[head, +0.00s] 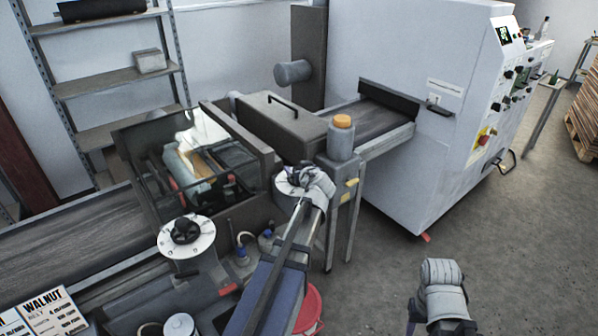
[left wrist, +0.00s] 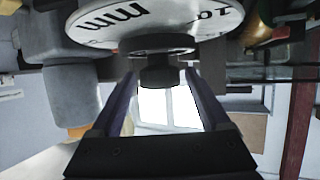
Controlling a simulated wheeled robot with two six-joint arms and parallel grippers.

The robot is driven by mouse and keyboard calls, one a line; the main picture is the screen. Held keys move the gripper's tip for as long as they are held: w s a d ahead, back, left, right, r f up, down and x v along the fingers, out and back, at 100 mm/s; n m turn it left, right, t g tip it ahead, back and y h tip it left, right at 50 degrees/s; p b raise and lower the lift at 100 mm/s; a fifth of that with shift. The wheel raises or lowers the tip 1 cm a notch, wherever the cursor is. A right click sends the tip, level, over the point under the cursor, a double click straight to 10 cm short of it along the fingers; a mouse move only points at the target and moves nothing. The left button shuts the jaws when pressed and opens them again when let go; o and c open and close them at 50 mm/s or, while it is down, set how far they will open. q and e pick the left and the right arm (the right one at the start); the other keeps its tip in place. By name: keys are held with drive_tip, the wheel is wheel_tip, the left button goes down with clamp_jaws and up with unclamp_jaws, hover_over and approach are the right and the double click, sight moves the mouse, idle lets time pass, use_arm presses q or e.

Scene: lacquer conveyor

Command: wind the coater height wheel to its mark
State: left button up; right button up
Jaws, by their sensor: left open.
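A white dial wheel (head: 284,187) with black marks sits on the coater, partly hidden by my left gripper (head: 312,180). In the left wrist view, the white dial (left wrist: 150,22) shows "mm" and other figures upside down, with a dark hub or knob (left wrist: 158,70) below it. My left gripper also shows there (left wrist: 160,80); its two fingers are apart, one either side of the knob, with light showing between them. I cannot tell whether they touch it. The dial's mark is not clear. My right arm (head: 442,290) shows at the lower right; its fingers cannot be made out.
A second white dial with a black knob (head: 186,232) stands to the left. A grey jar with an orange lid (head: 341,138) stands just behind my left gripper. A WALNUT card (head: 45,312) lies at the lower left.

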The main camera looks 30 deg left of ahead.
use_arm(q)
clamp_jaws()
idle(0.7)
